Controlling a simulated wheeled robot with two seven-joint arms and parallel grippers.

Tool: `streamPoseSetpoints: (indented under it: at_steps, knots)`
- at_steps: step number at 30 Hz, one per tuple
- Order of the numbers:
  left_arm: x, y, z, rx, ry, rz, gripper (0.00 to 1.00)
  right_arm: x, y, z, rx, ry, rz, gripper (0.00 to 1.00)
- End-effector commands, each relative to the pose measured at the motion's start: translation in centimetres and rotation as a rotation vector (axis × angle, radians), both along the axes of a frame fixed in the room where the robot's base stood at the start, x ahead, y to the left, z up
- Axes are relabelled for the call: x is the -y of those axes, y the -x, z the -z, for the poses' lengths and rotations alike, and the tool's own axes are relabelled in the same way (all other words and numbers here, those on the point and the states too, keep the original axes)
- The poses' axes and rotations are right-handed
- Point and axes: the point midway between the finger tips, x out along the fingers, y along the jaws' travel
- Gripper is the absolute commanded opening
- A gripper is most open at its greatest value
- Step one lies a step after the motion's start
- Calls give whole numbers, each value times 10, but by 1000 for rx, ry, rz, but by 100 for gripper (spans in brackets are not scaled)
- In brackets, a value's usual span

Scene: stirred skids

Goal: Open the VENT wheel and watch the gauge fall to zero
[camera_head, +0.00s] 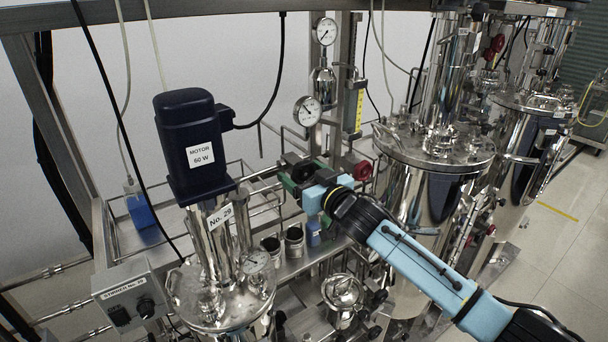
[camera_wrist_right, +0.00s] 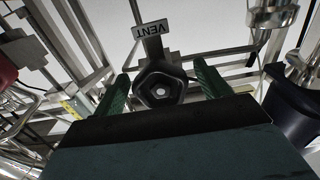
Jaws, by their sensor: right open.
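The VENT wheel (camera_wrist_right: 160,88) is a small black lobed handwheel. It sits under a white label reading VENT (camera_wrist_right: 150,32), upside down in the right wrist view. My right gripper (camera_wrist_right: 162,82) is open, with one green finger on each side of the wheel; I cannot tell if either touches it. In the head view my right gripper (camera_head: 303,174) is at the pipework right of the motor, largely hiding the wheel. Two round white gauges, an upper one (camera_head: 326,31) and a lower one (camera_head: 307,111), stand behind it; their readings are too small to tell. My left gripper is out of view.
A dark blue motor (camera_head: 190,140) on a steel vessel stands left of the gripper. A red knob (camera_head: 362,170) is close on its right, before a large steel vessel (camera_head: 430,150). Pipes crowd this area.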

Motion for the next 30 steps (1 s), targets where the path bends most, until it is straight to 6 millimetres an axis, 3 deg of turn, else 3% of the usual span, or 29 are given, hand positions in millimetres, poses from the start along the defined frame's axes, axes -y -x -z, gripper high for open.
streamPoseSetpoints:
  at_steps: [2,12,22,30]
  knots:
    - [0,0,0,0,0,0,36,0,0,0,0,0,0,74]
    - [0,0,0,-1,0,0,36,0,0,0,0,0,0,31]
    - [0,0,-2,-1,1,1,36,1,0,0,29,45,0,31]
    - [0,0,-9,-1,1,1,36,1,0,-1,130,197,1,31]
